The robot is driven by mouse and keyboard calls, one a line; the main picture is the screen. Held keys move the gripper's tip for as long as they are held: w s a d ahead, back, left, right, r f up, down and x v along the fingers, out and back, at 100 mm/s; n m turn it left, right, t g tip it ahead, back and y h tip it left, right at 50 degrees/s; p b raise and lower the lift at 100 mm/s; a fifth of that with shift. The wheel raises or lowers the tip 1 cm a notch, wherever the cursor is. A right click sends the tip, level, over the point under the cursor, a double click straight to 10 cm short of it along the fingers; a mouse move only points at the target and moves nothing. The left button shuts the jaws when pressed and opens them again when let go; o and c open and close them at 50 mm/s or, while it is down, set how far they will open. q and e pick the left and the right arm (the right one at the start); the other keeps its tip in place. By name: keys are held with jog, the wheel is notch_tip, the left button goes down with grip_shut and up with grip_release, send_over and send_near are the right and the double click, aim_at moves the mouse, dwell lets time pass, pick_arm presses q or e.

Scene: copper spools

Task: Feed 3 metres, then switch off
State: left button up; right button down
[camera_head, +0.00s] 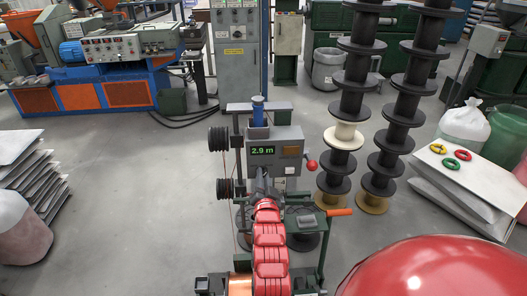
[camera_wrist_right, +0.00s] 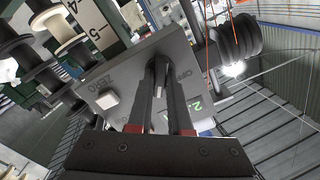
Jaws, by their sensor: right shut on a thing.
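The grey feeder box (camera_head: 288,140) stands on a green and grey frame, and its green display (camera_head: 262,150) reads 2.9 m. A red-knobbed lever (camera_head: 311,165) sticks out on its right. My right gripper (camera_head: 260,172) reaches the front of the box below the display. In the right wrist view its fingers (camera_wrist_right: 160,68) are shut on a small dark switch part beside the OFF lettering (camera_wrist_right: 183,75); the fingers mostly hide it. A pale button (camera_wrist_right: 107,100) sits by the ZERO lettering. My left gripper is not in view.
An orange crank handle (camera_head: 338,212) juts right, low on the frame. A copper spool (camera_head: 240,286) shows beside my red arm. Black reels (camera_head: 219,139) hang at the left. Spool stacks (camera_head: 355,95) stand behind right.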

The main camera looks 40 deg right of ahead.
jog(key=shift+a+f, duration=0.15)
jog(key=n, duration=1.3)
jog(key=shift+w+r+n, duration=0.1)
jog(key=shift+r+n, duration=0.1)
jog(key=shift+n, duration=0.2)
jog(key=c, duration=0.8)
grip_release()
jog(key=shift+r, duration=0.1)
jog(key=shift+o, duration=0.4)
jog(key=b+v, duration=0.2)
jog(key=v, duration=0.5)
jog(key=shift+s+a+f, duration=0.15)
jog(key=shift+s+f, duration=0.15)
jog(key=shift+s, duration=0.05)
